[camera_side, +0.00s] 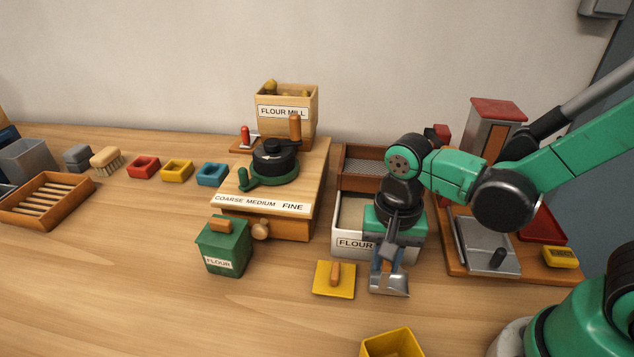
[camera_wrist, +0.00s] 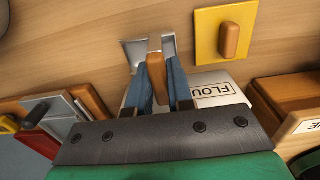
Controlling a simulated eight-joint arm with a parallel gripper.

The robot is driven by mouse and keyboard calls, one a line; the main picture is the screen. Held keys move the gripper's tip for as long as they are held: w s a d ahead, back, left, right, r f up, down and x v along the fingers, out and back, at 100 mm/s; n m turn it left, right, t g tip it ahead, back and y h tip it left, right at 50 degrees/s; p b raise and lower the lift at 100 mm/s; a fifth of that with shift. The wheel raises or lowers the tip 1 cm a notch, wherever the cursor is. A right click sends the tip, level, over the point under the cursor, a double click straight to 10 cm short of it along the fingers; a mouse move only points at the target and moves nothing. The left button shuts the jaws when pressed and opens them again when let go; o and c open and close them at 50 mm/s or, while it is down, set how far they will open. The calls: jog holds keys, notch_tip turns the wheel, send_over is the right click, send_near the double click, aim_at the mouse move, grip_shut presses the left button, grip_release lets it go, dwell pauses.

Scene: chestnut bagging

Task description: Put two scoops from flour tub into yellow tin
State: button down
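The white flour tub (camera_side: 343,243) stands at centre right, open and holding pale flour; my gripper partly hides it. Its labelled wall also shows in the wrist view (camera_wrist: 232,82). The yellow tin (camera_side: 392,345) is open, cut off by the bottom edge of the side view. A yellow lid with a wooden handle (camera_side: 322,285) lies on the table left of the scoop. My gripper (camera_side: 388,265) points down in front of the tub, its blue fingers closed on the wooden handle of a metal scoop (camera_side: 392,287). The scoop (camera_wrist: 137,48) looks empty; whether it touches the table is unclear.
A wooden flour mill (camera_side: 270,226) and a green flour box (camera_side: 222,250) stand left of the tub. A wooden-framed sieve (camera_side: 365,165) is behind it. A board with a metal scale (camera_side: 482,245) is at right. The front left table is clear.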

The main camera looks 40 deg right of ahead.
jog(key=shift+r, duration=2.5)
